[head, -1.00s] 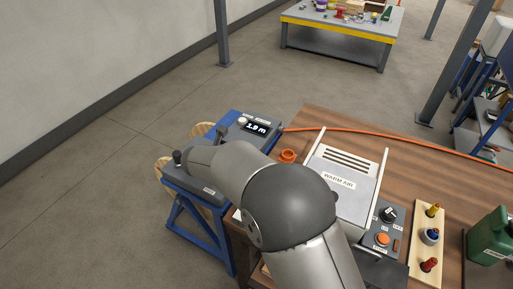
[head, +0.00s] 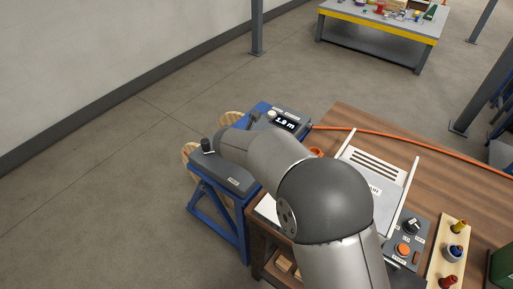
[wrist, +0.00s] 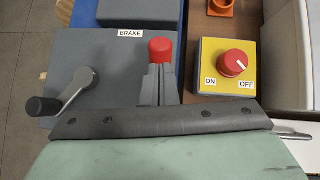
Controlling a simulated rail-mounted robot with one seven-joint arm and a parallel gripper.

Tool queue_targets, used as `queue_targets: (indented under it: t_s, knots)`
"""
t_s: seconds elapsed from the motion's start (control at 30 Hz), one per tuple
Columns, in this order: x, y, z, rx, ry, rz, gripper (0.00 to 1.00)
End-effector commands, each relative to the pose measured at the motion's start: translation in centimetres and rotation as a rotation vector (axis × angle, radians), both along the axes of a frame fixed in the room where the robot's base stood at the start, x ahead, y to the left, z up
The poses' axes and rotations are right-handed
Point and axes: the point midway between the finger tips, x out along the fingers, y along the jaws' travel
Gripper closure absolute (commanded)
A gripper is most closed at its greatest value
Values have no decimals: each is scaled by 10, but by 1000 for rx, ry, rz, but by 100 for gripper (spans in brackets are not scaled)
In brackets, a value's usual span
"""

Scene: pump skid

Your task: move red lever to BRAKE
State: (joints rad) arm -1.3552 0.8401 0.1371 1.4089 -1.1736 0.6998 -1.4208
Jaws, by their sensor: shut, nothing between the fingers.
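In the wrist view a red lever knob (wrist: 160,50) stands at the right edge of a grey unit. A white BRAKE label (wrist: 130,33) lies just up and left of the knob. My gripper (wrist: 157,68) is shut and empty, its fingers right below the red knob in the picture. I cannot tell whether they touch it. The fingers hide the lever's lower part. In the head view my arm covers the lever and the gripper; part of the grey unit (head: 226,174) shows on a blue stand.
A grey crank with a black knob (wrist: 42,106) sits left of my fingers. A yellow switch box (wrist: 226,68) with a red ON/OFF dial is close on the right. An orange ring-like part (wrist: 221,6) is behind it. The wooden bench (head: 349,119) is to the right.

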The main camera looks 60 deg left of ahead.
Motion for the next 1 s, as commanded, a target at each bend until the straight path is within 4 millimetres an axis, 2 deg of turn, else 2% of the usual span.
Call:
queue_targets:
  t_s: [0.27,0.47,0.57,0.8,1.0]
  knots:
    - [-1,-1,0,0,0,0,100]
    - [-14,-12,13,2,0,-4,100]
    - [-24,-22,25,3,0,-11,100]
    - [-32,-32,78,5,0,-12,100]
    - [-38,-38,106,2,0,-12,100]
